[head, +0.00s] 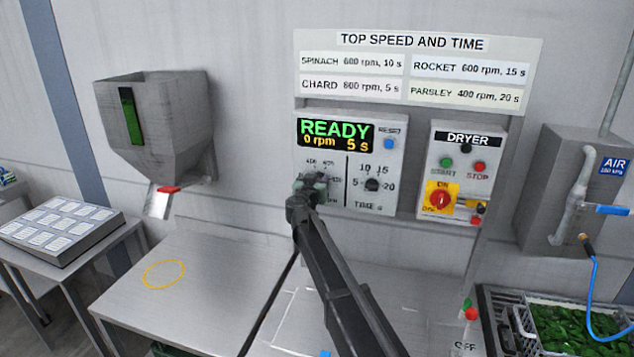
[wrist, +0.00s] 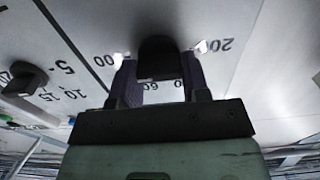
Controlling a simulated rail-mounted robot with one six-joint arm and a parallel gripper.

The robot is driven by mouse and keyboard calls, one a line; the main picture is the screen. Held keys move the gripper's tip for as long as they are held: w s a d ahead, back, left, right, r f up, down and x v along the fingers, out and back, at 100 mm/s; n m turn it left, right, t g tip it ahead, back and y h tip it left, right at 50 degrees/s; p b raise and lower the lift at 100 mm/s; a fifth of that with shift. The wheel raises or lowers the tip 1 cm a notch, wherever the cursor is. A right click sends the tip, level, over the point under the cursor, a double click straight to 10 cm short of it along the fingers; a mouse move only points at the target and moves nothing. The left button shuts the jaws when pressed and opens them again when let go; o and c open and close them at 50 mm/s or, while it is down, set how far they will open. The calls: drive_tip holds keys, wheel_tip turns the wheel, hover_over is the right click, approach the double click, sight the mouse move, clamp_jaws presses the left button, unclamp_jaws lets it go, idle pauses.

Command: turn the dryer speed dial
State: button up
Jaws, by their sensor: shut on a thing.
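The dryer panel (head: 338,134) hangs on the wall, its display (head: 336,136) reading READY, 0 rpm, 5 s. My gripper (head: 310,188) is at the panel's lower left, over the speed dial, and mostly hides it in the head view. In the wrist view the dark speed dial (wrist: 158,58) stands between the two fingers of my gripper (wrist: 159,76), which is shut on it. Printed numbers ring the dial, partly covered by the fingers; its exact setting cannot be told.
A switch box labelled DRYER (head: 467,139) with START, STOP and a red rotary switch is right of the panel. A speed chart (head: 417,44) hangs above. A hopper (head: 155,115) is on the left. The table (head: 205,275) below is largely clear.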

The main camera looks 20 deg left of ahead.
drive_tip(key=n, duration=0.5)
drive_tip(key=shift+a+n, duration=0.1)
drive_tip(key=shift+n, duration=0.2)
drive_tip(key=n, duration=0.5)
drive_tip(key=shift+a+f+n, duration=0.1)
drive_tip(key=shift+f+n, duration=0.05)
drive_tip(key=shift+n, duration=0.25)
drive_tip(key=shift+s, duration=0.1)
drive_tip(key=o, duration=0.9)
drive_tip(key=s, duration=0.7)
drive_tip(key=s+d, duration=0.1)
drive_tip(key=s, duration=0.2)
drive_tip(key=shift+s, duration=0.35)
